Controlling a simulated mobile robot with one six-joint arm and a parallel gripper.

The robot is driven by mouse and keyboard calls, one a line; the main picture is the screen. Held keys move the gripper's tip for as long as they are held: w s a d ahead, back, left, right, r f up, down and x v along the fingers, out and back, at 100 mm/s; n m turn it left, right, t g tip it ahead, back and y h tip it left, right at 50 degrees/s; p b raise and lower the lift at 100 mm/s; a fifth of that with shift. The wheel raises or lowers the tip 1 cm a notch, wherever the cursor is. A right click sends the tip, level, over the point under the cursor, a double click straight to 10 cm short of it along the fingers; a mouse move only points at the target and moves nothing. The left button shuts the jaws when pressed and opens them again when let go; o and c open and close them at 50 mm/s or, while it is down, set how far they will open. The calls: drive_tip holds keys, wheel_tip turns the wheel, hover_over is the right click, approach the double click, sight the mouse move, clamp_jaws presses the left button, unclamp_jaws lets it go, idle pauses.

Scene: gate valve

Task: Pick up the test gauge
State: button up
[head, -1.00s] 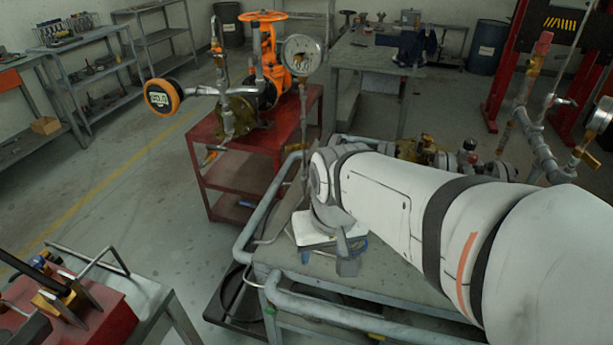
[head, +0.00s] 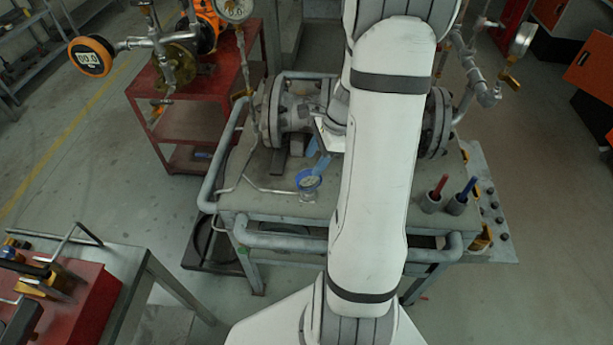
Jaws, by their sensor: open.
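A small round gauge with a blue rim (head: 308,182) sits on the grey pipe-framed cart (head: 262,203), near its front edge. It looks like the test gauge; no label can be read. My gripper (head: 321,160) is just behind and above the gauge, near the flanged valve body. It is open, with nothing seen between its jaws. My own arm hides part of it, and I cannot tell whether a finger touches the gauge. An orange-rimmed digital gauge (head: 91,57) and a white dial gauge (head: 234,8) are fixed on the piping at the back left.
A grey flanged valve body (head: 291,112) lies across the cart behind the gauge. A red trolley (head: 187,130) is behind left; a red toolbox (head: 75,305) is front left.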

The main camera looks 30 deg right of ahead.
sight(309, 170)
drive_tip(key=x, duration=0.6)
drive_tip(key=shift+s+a+f, duration=0.1)
drive_tip(key=shift+s+a, duration=0.2)
drive_tip(key=shift+a, duration=0.05)
drive_tip(key=shift+c, duration=0.2)
clamp_jaws()
